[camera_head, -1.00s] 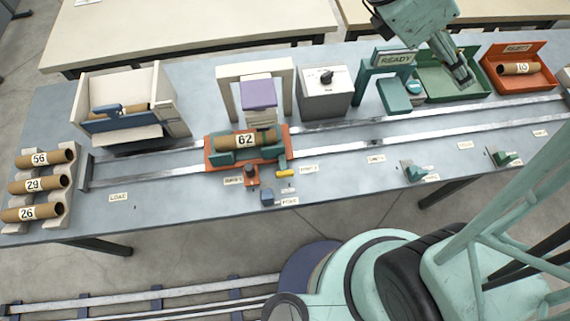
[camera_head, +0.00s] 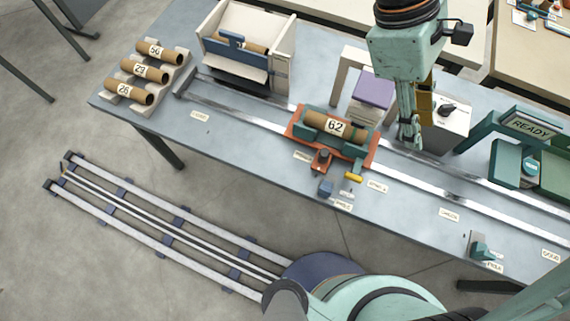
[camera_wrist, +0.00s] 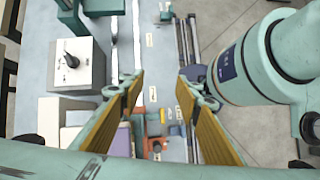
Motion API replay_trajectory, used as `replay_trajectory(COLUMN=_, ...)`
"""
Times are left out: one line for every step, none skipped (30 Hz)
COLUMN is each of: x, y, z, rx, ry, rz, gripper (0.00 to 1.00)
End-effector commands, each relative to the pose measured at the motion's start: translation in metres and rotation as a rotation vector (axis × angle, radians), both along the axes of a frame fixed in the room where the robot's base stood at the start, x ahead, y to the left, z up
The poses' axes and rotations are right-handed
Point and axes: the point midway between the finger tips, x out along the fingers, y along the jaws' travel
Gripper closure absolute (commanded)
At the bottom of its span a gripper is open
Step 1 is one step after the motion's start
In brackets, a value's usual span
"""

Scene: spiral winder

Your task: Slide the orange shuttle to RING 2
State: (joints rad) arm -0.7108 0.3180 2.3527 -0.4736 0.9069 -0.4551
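The orange shuttle (camera_head: 374,151) sits on the rails beside the purple-block station (camera_head: 375,86). A brown tube marked 62 (camera_head: 320,120) lies in its green cradles. A small orange block with a dark knob (camera_head: 322,160) and a yellow handle (camera_head: 353,177) are at its front side. My gripper (camera_head: 410,138) is above the rails just right of the shuttle, apart from it. In the wrist view my gripper (camera_wrist: 158,82) has its yellow-padded fingers wide apart with nothing between them. Part of the shuttle (camera_wrist: 157,146) shows low between the fingers. The small table labels are hard to read.
A control box with a knob (camera_head: 448,125) stands behind my gripper. The READY frame (camera_head: 525,125) is at right. Several numbered tubes rest on a rack (camera_head: 172,82) at left, beside a white bin (camera_head: 245,35). The rails (camera_head: 455,190) right of the shuttle look clear.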

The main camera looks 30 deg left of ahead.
Motion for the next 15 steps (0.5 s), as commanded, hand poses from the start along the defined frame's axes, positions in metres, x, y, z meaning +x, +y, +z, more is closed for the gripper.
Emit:
replay_trajectory(x=-0.006, y=0.017, z=-0.005, rx=0.018, ry=-0.005, rz=-0.012, gripper=0.69)
replay_trajectory(x=-0.009, y=0.026, z=-0.008, rx=0.026, ry=-0.008, rz=-0.025, gripper=0.69)
replay_trajectory(x=-0.013, y=0.037, z=-0.012, rx=0.039, ry=-0.011, rz=-0.043, gripper=0.69)
replay_trajectory(x=-0.015, y=0.044, z=-0.015, rx=0.048, ry=-0.014, rz=-0.057, gripper=0.69)
replay_trajectory(x=-0.018, y=0.052, z=-0.018, rx=0.057, ry=-0.016, rz=-0.069, gripper=0.69)
replay_trajectory(x=-0.022, y=0.061, z=-0.021, rx=0.067, ry=-0.018, rz=-0.084, gripper=0.69)
replay_trajectory(x=-0.025, y=0.068, z=-0.023, rx=0.074, ry=-0.019, rz=-0.096, gripper=0.69)
replay_trajectory(x=-0.027, y=0.074, z=-0.025, rx=0.080, ry=-0.021, rz=-0.105, gripper=0.69)
replay_trajectory(x=-0.031, y=0.082, z=-0.028, rx=0.089, ry=-0.022, rz=-0.117, gripper=0.69)
replay_trajectory(x=-0.032, y=0.087, z=-0.030, rx=0.093, ry=-0.023, rz=-0.123, gripper=0.69)
replay_trajectory(x=-0.034, y=0.093, z=-0.033, rx=0.099, ry=-0.024, rz=-0.130, gripper=0.69)
replay_trajectory(x=-0.036, y=0.100, z=-0.036, rx=0.105, ry=-0.024, rz=-0.132, gripper=0.69)
replay_trajectory(x=-0.038, y=0.105, z=-0.039, rx=0.107, ry=-0.025, rz=-0.133, gripper=0.69)
replay_trajectory(x=-0.038, y=0.110, z=-0.042, rx=0.110, ry=-0.026, rz=-0.133, gripper=0.69)
replay_trajectory(x=-0.039, y=0.116, z=-0.046, rx=0.113, ry=-0.026, rz=-0.126, gripper=0.69)
